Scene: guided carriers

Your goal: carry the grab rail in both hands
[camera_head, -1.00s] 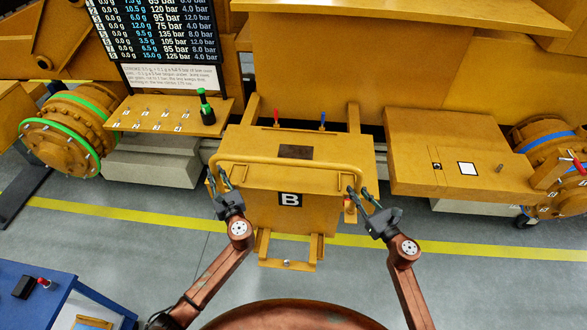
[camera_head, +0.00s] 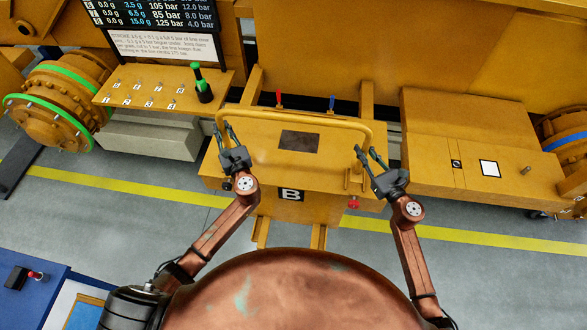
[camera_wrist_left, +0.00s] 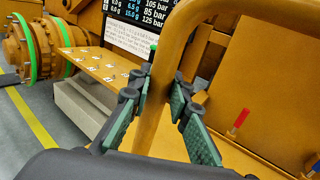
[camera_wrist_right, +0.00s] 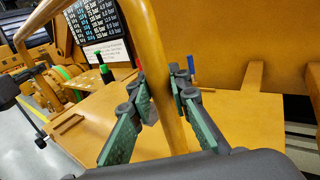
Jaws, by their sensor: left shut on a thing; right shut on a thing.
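The grab rail (camera_head: 295,113) is a yellow bent tube spanning above the top of a yellow carrier marked B (camera_head: 291,194). My left gripper (camera_head: 227,132) is shut on the rail's left leg; the left wrist view shows the tube (camera_wrist_left: 165,75) between its green finger pads. My right gripper (camera_head: 367,156) is shut on the right leg; the right wrist view shows that leg (camera_wrist_right: 158,70) between its fingers. The rail's left lower end is hidden behind my left gripper.
A red lever (camera_head: 279,98) and a blue lever (camera_head: 331,104) stand behind the carrier top. A ledge with a green-topped handle (camera_head: 201,85) is at left, a yellow block (camera_head: 470,150) at right. A blue bench (camera_head: 30,262) stands front left. A yellow floor line (camera_head: 460,238) crosses behind my arms.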

